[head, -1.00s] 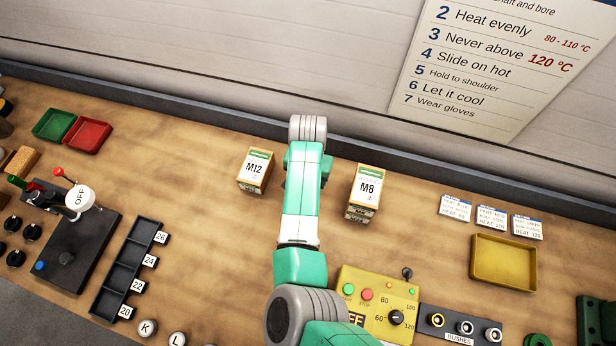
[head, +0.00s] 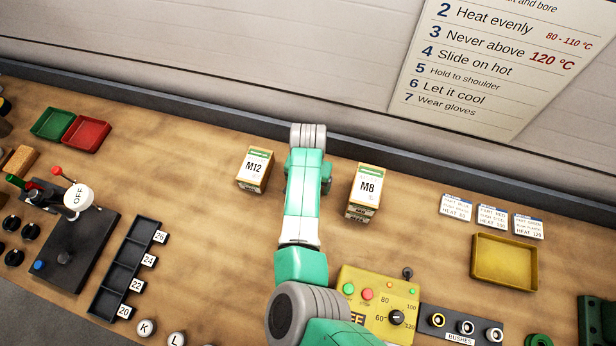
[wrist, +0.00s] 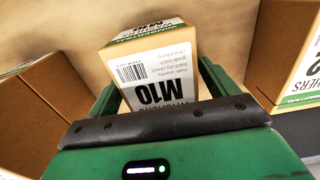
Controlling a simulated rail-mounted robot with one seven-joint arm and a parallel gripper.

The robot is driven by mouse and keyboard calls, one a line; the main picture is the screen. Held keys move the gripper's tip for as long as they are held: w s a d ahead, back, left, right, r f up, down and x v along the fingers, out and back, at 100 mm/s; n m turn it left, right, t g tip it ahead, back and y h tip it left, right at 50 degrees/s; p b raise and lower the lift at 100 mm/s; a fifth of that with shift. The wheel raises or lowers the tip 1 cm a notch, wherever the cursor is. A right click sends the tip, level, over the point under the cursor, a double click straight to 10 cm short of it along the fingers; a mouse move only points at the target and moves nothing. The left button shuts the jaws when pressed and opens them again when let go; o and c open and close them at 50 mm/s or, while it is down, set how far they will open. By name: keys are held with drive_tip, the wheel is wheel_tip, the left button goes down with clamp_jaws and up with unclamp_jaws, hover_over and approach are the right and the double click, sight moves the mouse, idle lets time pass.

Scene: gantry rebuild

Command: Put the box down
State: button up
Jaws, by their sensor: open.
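The M10 box (wrist: 155,68), white and brown with a green band, is between the two green fingers of my open gripper (wrist: 160,76) in the wrist view. Whether its underside touches the bench cannot be told. In the head view my own arm hides this box and the fingers. An M12 box (head: 255,170) stands on the bench left of my arm. An M8 box (head: 367,186) stands to the right, seemingly on top of another box. In the wrist view, a brown box (wrist: 35,115) is at left and a washers box (wrist: 285,55) at right.
The wooden bench (head: 200,215) is clear around the boxes, with a dark ledge (head: 200,110) behind. Nearer are a yellow control box (head: 375,300) and a black numbered tray (head: 125,265). A yellow tray (head: 505,285) is at right; green (head: 52,124) and red (head: 87,135) trays are at left.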

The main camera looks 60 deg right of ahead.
wheel_tip(320, 180, up, 12)
drive_tip(key=shift+p, duration=0.6)
